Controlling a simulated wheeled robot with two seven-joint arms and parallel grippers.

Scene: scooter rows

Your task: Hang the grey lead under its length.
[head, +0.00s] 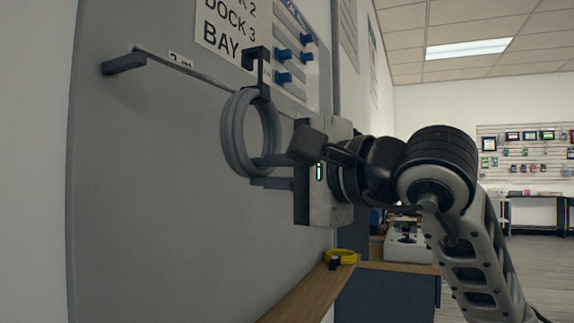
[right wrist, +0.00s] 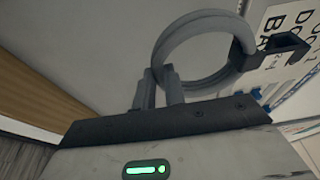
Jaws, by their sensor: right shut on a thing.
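The grey lead (head: 233,148) is a round coil with a black hook-shaped hanger (head: 258,68) at its top. My right gripper (head: 268,171) is shut on the lower right of the coil and holds it upright in front of the grey wall panel. The coil also shows in the right wrist view (right wrist: 190,38), with the fingers (right wrist: 159,82) at its lower left. A thin rail (head: 190,71) with a dark peg (head: 124,64) at its left end runs behind the hanger. A small length label (head: 181,60), seemingly "2 m", sits by it. Whether the hanger touches the rail is unclear.
A white sign (head: 228,28) reading DOCK and BAY and several blue clips (head: 284,78) are on the panel near the hanger. A yellow coil (head: 342,257) lies on the wooden ledge (head: 305,293) below.

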